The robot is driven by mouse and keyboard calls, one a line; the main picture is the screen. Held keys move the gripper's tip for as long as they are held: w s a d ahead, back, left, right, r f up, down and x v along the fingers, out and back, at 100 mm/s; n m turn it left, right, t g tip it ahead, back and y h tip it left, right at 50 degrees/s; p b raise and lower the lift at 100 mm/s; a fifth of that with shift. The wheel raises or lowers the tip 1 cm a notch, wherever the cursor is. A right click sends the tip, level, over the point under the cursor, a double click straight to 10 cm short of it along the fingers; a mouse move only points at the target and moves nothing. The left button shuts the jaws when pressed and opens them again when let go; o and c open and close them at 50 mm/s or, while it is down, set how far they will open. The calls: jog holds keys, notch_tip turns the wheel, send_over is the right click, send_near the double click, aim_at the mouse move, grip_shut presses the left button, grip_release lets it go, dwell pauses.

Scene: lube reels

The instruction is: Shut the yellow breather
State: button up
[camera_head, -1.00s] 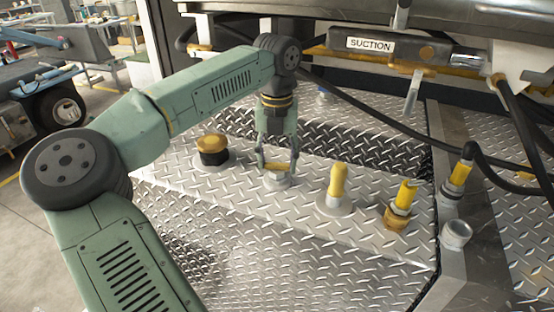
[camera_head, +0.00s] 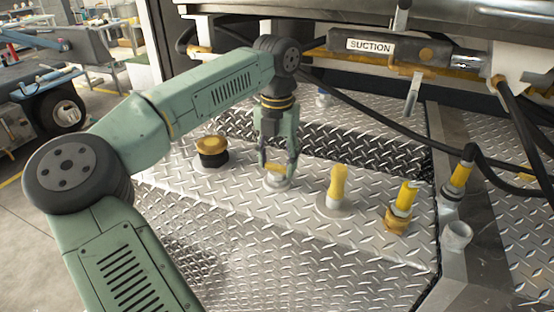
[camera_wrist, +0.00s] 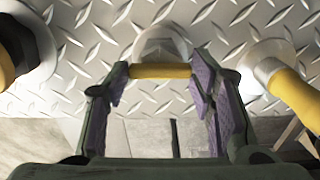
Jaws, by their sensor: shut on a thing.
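The yellow breather (camera_head: 276,170) is a short yellow crossbar on a round grey base on the tread-plate deck. In the wrist view, the yellow bar (camera_wrist: 160,71) lies crosswise in front of the pale round base. My gripper (camera_head: 279,166) points down over it, with one finger at each end of the bar. The jaws are shut on the bar. The fingers hide part of the base in the head view.
A dark-and-gold cap (camera_head: 212,150) stands to the left. A yellow-handled fitting (camera_head: 338,187) and a yellow-and-brass valve (camera_head: 403,204) stand to the right. A black hose (camera_head: 370,115) crosses behind. An open grey pipe stub (camera_head: 456,236) is at the far right.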

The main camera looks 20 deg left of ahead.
aim_at(278, 165)
jog(key=o, duration=1.2)
jog(key=shift+c, duration=0.2)
notch_tip(278, 165, up, 12)
jog(key=shift+d, duration=0.1)
